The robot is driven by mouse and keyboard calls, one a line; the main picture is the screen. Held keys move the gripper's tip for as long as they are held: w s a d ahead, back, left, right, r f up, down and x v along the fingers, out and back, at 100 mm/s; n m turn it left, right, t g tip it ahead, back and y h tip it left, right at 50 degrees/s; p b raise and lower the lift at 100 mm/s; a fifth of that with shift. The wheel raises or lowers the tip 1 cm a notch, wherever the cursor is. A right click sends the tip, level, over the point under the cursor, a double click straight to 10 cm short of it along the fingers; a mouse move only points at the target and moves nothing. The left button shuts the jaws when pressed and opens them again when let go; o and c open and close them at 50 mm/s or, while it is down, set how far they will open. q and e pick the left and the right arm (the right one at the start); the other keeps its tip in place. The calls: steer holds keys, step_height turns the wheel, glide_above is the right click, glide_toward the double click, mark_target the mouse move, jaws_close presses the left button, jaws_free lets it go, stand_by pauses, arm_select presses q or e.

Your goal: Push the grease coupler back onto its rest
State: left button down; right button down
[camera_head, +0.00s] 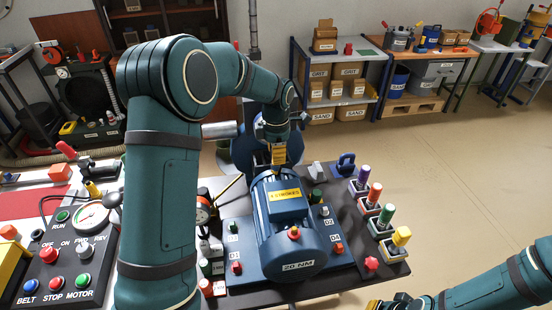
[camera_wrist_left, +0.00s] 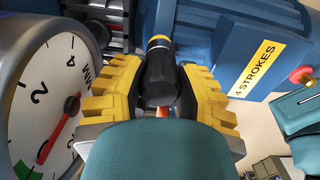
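The grease coupler appears to be the black cylinder with a yellow band (camera_wrist_left: 160,75) in the left wrist view. My left gripper (camera_wrist_left: 160,92) has its yellow ribbed fingers on both sides of it, and their dark inner pads seem to touch it. In the head view my left gripper (camera_head: 278,153) points down at the far end of the blue motor (camera_head: 290,237). The coupler cannot be made out there, and I cannot identify its rest. My right gripper (camera_head: 392,303) shows only partly at the bottom edge; its fingertips are unclear.
A dial gauge with a red needle (camera_wrist_left: 47,95) is close to the left finger in the wrist view. Several colored-handled tools (camera_head: 373,197) stand right of the motor. A control panel (camera_head: 65,262) is at left. Open floor (camera_head: 450,180) lies to the right.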

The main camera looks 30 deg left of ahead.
arm_select(q)
steer(key=shift+r, duration=0.1)
steer(key=shift+r+p, duration=1.8)
steer(key=shift+r, duration=0.5)
steer(key=shift+f, duration=0.1)
